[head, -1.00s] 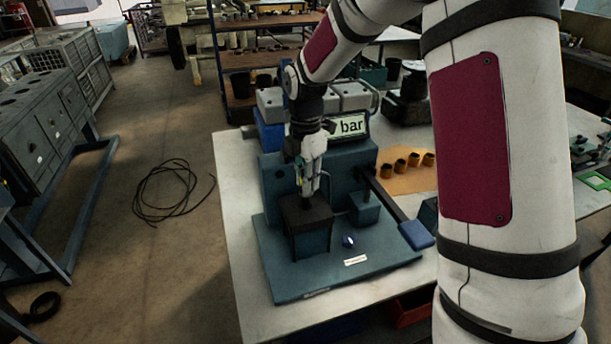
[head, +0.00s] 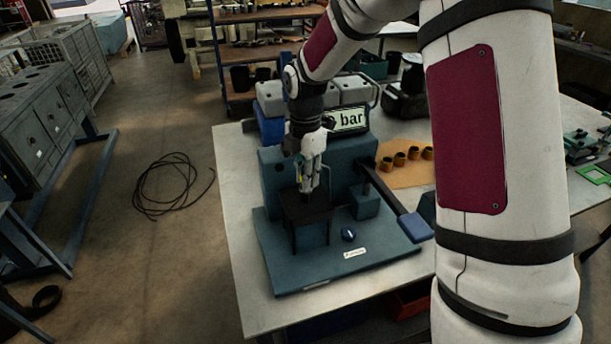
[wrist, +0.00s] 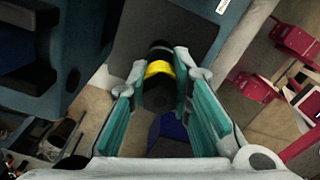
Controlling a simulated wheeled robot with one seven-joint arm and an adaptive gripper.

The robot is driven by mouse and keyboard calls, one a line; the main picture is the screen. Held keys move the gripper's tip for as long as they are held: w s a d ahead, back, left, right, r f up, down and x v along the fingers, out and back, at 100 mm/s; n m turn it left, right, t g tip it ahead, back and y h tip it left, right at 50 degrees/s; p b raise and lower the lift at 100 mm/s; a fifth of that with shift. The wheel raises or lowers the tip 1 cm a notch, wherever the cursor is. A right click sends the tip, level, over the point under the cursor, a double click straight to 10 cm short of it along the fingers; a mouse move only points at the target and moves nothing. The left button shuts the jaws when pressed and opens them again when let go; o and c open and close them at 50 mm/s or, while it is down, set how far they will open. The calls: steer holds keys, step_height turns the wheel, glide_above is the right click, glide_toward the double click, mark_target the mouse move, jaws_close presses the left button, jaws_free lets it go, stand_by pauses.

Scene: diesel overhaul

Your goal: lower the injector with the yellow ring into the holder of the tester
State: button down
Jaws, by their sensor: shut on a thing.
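My gripper (head: 309,180) is shut on the injector with the yellow ring (wrist: 158,70), just above the tester's holder. In the wrist view my gripper (wrist: 160,88) has its green finger pads on either side of the dark injector body, close to the ring. The holder (head: 307,213) is a dark-topped block on the blue tester base (head: 285,278). Its dark top (wrist: 125,42) appears behind the injector in the wrist view. The injector's lower end is hidden, so I cannot tell whether it is inside the holder.
The tester's blue housing and "bar" display (head: 348,120) stand close behind my gripper. A blue lever handle (head: 415,227) reaches out at right. Several brass-coloured cups (head: 399,160) stand on an orange mat. The table's left strip (head: 235,220) is clear.

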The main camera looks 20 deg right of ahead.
steer(key=shift+f, duration=1.4)
steer(key=c, duration=1.4)
jaws_free()
steer(key=shift+o, duration=0.6)
steer(key=o, duration=0.3)
steer(key=shift+r, duration=0.1)
steer(key=shift+r+p, duration=0.6)
steer(key=shift+r, duration=2.8)
